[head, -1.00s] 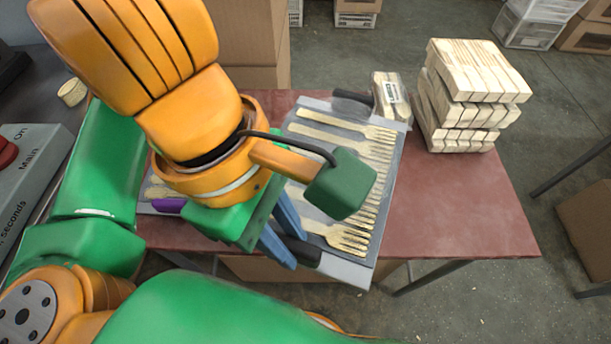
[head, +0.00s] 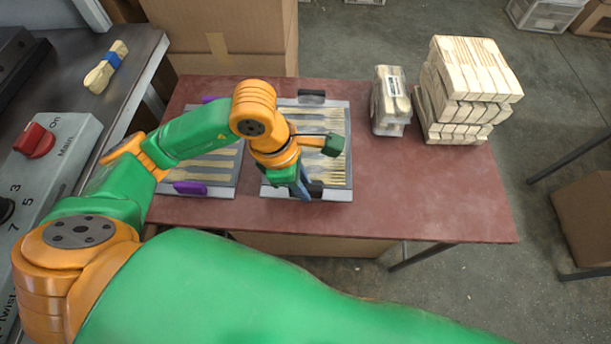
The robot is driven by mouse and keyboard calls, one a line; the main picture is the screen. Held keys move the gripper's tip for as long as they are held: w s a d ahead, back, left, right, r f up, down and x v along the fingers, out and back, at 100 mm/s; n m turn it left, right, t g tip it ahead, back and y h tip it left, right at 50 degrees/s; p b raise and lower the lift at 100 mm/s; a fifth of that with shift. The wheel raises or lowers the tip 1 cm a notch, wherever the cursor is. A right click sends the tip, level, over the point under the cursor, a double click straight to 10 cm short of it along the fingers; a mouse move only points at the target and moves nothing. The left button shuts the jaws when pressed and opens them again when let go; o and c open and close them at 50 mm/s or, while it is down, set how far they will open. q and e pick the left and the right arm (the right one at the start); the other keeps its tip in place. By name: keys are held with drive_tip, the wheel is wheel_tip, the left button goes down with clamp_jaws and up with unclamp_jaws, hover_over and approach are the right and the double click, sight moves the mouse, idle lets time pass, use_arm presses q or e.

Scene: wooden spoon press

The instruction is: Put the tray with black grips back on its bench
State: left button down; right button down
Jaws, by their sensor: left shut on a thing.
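The tray with black grips (head: 340,195) is grey and holds pale wooden forks in a row. It lies level at the middle of the red-brown bench (head: 430,205), and looks to be resting on it. One black grip (head: 311,96) shows at its far edge, the other (head: 316,190) at its near edge. My left gripper (head: 303,191) points down at the near edge and is shut on the tray by the near grip. My left forearm and wrist hide the tray's left part. My right gripper is out of view.
A tray with purple grips (head: 198,190) lies close on the left. A wrapped pack (head: 390,100) and a stack of wooden bundles (head: 465,95) stand at the bench's back right. A machine panel with a red switch (head: 35,142) is at left. The bench's front right is clear.

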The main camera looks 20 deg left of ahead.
use_arm(q)
drive_tip(key=f, duration=0.2)
drive_tip(key=w+f, duration=0.1)
drive_tip(key=f, duration=0.1)
drive_tip(key=shift+w+a, duration=0.1)
drive_tip(key=shift+f, duration=0.3)
drive_tip(key=c, duration=0.8)
unclamp_jaws()
drive_tip(key=shift+o, duration=0.2)
drive_tip(key=shift+r+p, duration=0.25)
drive_tip(key=shift+p, duration=0.05)
drive_tip(key=shift+r, duration=0.4)
drive_tip(key=v, duration=1.1)
drive_tip(key=shift+a, duration=0.15)
